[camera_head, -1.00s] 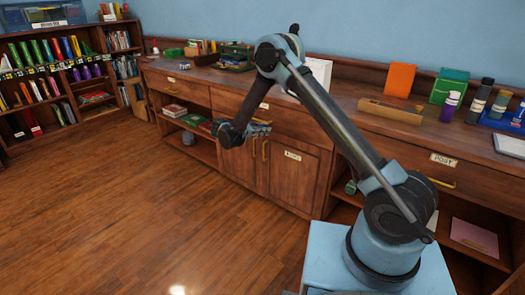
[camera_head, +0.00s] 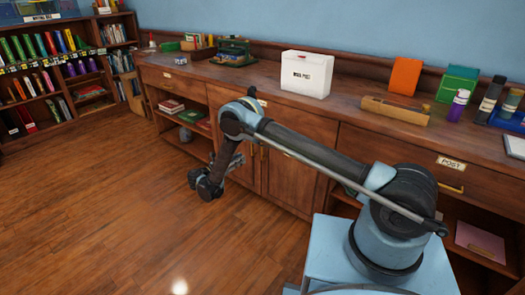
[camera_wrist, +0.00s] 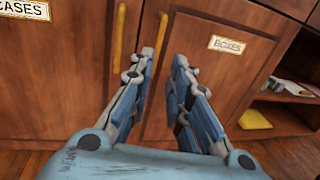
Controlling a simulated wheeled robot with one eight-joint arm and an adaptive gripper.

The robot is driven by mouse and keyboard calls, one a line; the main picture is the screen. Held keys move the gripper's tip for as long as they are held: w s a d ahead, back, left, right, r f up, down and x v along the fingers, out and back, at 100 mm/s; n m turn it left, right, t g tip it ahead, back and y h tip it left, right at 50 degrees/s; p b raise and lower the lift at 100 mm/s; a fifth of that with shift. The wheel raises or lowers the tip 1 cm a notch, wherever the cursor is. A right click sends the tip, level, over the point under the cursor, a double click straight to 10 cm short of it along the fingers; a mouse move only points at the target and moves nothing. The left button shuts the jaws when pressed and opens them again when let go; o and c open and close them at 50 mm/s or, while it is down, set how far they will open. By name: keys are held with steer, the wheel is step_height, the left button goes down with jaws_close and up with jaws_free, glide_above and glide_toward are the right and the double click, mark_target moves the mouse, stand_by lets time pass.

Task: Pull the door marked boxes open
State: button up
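The door marked BOXES (camera_wrist: 222,75) fills the middle and right of the wrist view and looks shut. Its label (camera_wrist: 228,45) is upper right of my gripper. Its upright yellow handle (camera_wrist: 161,36) stands at the door's left edge. My gripper (camera_wrist: 165,56) is open, and the handle appears between its fingertips; I cannot tell whether they reach around it. In the head view my gripper (camera_head: 238,158) is low in front of the cabinet doors, and my arm hides part of the BOXES door (camera_head: 290,187) and its label.
The door marked CASES (camera_wrist: 60,70), with its own yellow handle (camera_wrist: 118,32), is just left. An open shelf (camera_wrist: 285,105) lies to the right. A white box (camera_head: 306,74) stands on the counter. The wooden floor (camera_head: 120,220) in front is clear.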

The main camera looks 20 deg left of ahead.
glide_above(262, 159)
steer(key=shift+w+a, duration=0.15)
steer(key=shift+w, duration=0.15)
stand_by(0.4)
jaws_close()
